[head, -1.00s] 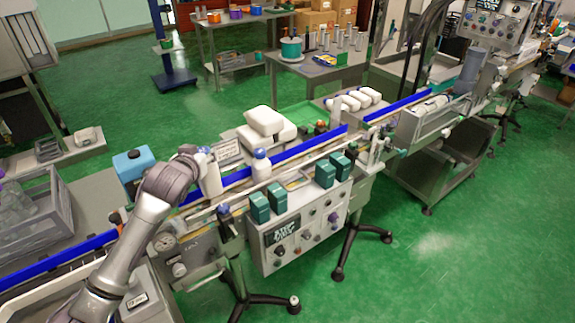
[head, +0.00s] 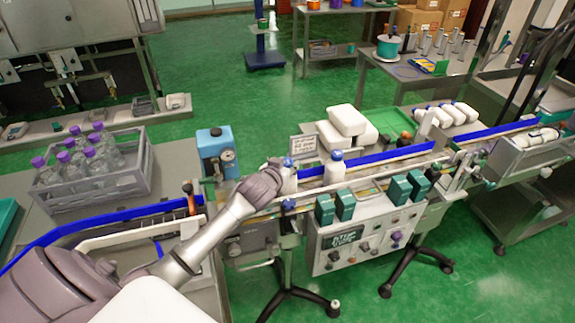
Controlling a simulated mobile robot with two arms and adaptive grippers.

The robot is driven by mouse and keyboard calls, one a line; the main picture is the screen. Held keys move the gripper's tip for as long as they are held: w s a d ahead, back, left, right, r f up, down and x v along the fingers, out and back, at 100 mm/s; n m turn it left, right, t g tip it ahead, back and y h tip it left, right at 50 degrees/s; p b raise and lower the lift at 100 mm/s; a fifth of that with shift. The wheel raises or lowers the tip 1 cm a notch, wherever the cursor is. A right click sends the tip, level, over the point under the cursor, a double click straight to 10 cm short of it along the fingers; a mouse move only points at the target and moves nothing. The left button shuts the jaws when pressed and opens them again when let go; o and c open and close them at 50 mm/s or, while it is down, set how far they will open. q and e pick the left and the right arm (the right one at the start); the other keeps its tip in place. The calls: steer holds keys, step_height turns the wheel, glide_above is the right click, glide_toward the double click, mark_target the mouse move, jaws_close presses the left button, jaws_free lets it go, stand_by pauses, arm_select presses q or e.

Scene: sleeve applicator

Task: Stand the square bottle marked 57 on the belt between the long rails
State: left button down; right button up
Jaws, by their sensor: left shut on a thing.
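My right gripper is out of view.
A blue box with a gauge (head: 214,150) stands left of the hand. Dark green boxes (head: 344,205) line the near side above the control panel (head: 350,236). A small sign (head: 303,144) and white containers (head: 347,121) are behind. A grey crate of purple-capped bottles (head: 95,180) is at left.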

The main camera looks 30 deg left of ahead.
arm_select(q)
steer(key=shift+f, duration=0.2)
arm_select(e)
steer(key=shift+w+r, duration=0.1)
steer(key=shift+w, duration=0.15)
arm_select(q)
steer(key=shift+f, duration=0.15)
steer(key=c, duration=0.9)
jaws_free()
steer(key=shift+o, duration=0.9)
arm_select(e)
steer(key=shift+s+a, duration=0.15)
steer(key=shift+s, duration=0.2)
